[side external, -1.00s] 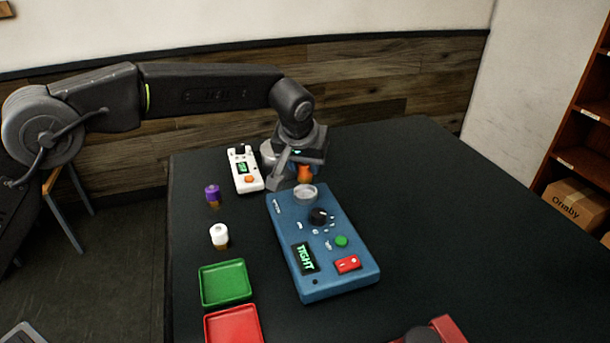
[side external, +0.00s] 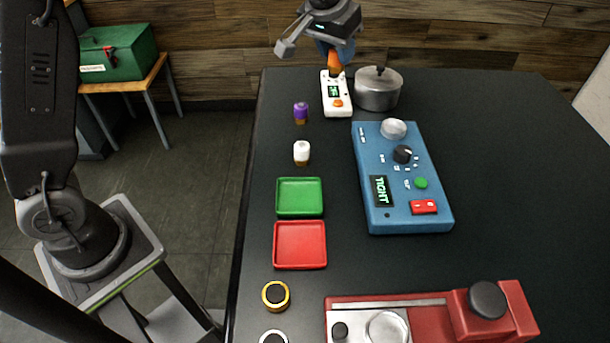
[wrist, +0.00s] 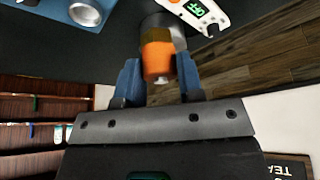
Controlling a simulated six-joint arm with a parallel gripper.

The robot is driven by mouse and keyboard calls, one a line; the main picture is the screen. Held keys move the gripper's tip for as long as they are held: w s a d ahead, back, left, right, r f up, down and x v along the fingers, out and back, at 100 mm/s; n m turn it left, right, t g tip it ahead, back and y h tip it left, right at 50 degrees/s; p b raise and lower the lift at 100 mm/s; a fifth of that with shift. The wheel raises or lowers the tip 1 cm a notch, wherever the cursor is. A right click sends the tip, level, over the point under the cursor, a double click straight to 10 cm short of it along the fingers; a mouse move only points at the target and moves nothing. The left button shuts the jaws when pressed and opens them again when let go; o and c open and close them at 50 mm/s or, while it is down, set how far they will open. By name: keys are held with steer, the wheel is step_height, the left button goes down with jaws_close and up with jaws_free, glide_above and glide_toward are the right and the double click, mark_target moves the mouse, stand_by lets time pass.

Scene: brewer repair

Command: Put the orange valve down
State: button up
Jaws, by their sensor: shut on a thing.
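My gripper (side external: 331,46) is at the back of the table, above the far end of the white handheld device (side external: 337,100). Its blue fingers are shut on the orange valve (side external: 335,61). In the wrist view the valve (wrist: 157,60) sits between the two fingers of my gripper (wrist: 158,76), with a brass-coloured end pointing away from the palm. The valve looks held above the table; its exact height over the white device is unclear.
A lidded metal pot (side external: 378,92) stands right of the white device. A purple valve (side external: 300,112) and a white valve (side external: 302,152) stand to the left, near green (side external: 300,197) and red (side external: 300,245) trays. The blue tester (side external: 384,214) reads "TIGHT". The right side is bare.

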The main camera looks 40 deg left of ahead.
steer(key=s+a+f+m+h, duration=0.1)
steer(key=s+f+m, duration=0.1)
steer(key=s, duration=0.8)
steer(key=s+a+f+m+h, duration=0.1)
steer(key=s+a+f+m, duration=0.15)
steer(key=s, duration=0.65)
steer(key=d+f, duration=0.2)
steer(key=d, duration=0.2)
steer(key=d+f, duration=0.2)
steer(key=d, duration=0.2)
steer(key=d+f, duration=0.2)
steer(key=d, duration=0.2)
steer(key=shift+s+f, duration=0.1)
steer(key=shift+f, duration=2.15)
steer(key=shift+f, duration=0.15)
steer(key=o, duration=1.1)
steer(key=shift+c, duration=0.2)
